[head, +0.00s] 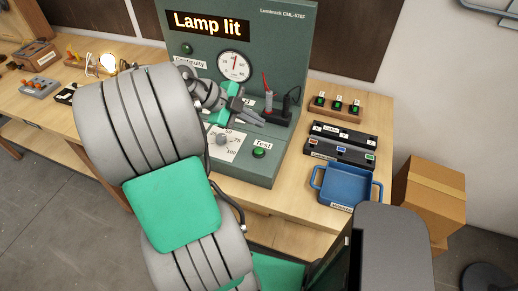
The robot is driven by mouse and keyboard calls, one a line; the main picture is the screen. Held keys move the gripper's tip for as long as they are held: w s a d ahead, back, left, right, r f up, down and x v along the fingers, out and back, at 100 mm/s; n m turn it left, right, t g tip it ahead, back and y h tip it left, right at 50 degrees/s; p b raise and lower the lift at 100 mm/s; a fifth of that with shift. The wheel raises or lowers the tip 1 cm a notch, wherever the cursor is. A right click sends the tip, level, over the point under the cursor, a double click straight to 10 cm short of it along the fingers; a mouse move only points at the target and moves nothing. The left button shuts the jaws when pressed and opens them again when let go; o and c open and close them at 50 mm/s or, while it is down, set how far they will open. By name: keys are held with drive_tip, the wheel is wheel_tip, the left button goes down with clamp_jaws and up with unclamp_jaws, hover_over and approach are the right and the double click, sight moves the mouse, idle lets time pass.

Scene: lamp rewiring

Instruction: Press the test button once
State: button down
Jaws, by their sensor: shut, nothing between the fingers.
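The green test button (259,153) sits on the lower front of the dark green tester panel (290,60), beside a "Test" label. The panel's display (208,25) reads "Lamp lit". My gripper (262,122) is shut and empty, in front of the panel, above the button in the picture and apart from it. A lit bulb (108,62) glows on the bench at the left. My arm hides part of the panel's left side and the bench below it.
A dial gauge (234,66), a knob (222,139) and a socket block with red and black leads (277,112) are on the panel. To the right are a wooden rack (336,108), black strips (345,130) and a blue tray (346,187). A cardboard box (430,195) stands beyond the bench.

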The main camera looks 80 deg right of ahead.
sight(256, 151)
wheel_tip(256, 151, down, 8)
drive_tip(key=b, duration=0.5)
drive_tip(key=shift+f, duration=0.2)
drive_tip(key=shift+f+b, duration=0.25)
drive_tip(key=shift+b, duration=0.2)
idle(1.3)
drive_tip(key=shift+f+b, duration=0.4)
drive_tip(key=shift+b, duration=0.3)
drive_tip(key=shift+f+b, duration=0.4)
drive_tip(key=shift+b, duration=0.1)
idle(0.3)
drive_tip(key=shift+r, duration=0.1)
drive_tip(key=shift+r+p, duration=0.4)
drive_tip(key=shift+r, duration=0.35)
